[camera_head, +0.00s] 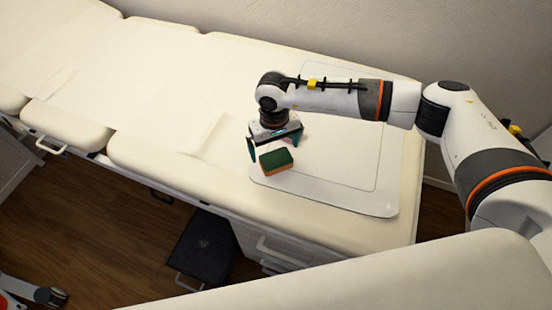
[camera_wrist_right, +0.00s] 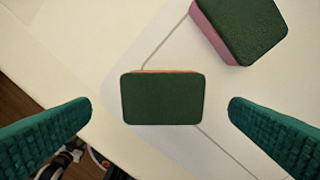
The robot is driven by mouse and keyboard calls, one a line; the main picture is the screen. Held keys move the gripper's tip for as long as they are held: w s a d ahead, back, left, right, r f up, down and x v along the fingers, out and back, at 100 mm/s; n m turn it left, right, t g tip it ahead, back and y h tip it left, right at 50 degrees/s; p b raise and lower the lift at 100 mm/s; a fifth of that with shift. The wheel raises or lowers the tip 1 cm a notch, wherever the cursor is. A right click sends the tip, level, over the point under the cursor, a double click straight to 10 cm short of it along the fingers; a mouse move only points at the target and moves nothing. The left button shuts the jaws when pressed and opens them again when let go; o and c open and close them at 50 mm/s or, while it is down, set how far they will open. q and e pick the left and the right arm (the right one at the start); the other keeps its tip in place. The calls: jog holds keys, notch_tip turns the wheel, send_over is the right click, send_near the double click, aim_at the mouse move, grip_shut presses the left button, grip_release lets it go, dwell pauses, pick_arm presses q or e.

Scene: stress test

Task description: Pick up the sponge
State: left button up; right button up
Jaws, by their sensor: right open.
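A sponge with a dark green top and orange side (camera_head: 276,161) lies on the pale mat (camera_head: 380,205) on the cream padded bench. It also shows in the middle of the right wrist view (camera_wrist_right: 162,98). A second sponge, green with a pink side (camera_wrist_right: 240,28), lies at the top right of that view; in the head view it is mostly hidden by my gripper. My right gripper (camera_head: 274,148) is open and empty above the sponges, pointing down. Its teal fingers stand either side of the orange-sided sponge in the wrist view, apart from it. My left gripper is out of view.
A black step-like object (camera_head: 203,247) is on the wood floor below the front edge. A cream surface (camera_head: 400,280) fills the foreground.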

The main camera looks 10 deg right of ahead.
aim_at(276, 158)
jog(key=shift+s+d+f+p, duration=0.1)
jog(key=shift+f+p, duration=0.2)
jog(key=shift+f, duration=1.1)
jog(key=shift+d+f+p, duration=0.1)
jog(key=shift+f+p, duration=0.2)
jog(key=shift+f, duration=1.05)
jog(key=c, duration=1.1)
jog(key=shift+o, duration=0.2)
jog(key=shift+r, duration=0.15)
notch_tip(276, 158, up, 10)
jog(key=shift+f+b, duration=0.1)
jog(key=shift+b, duration=0.55)
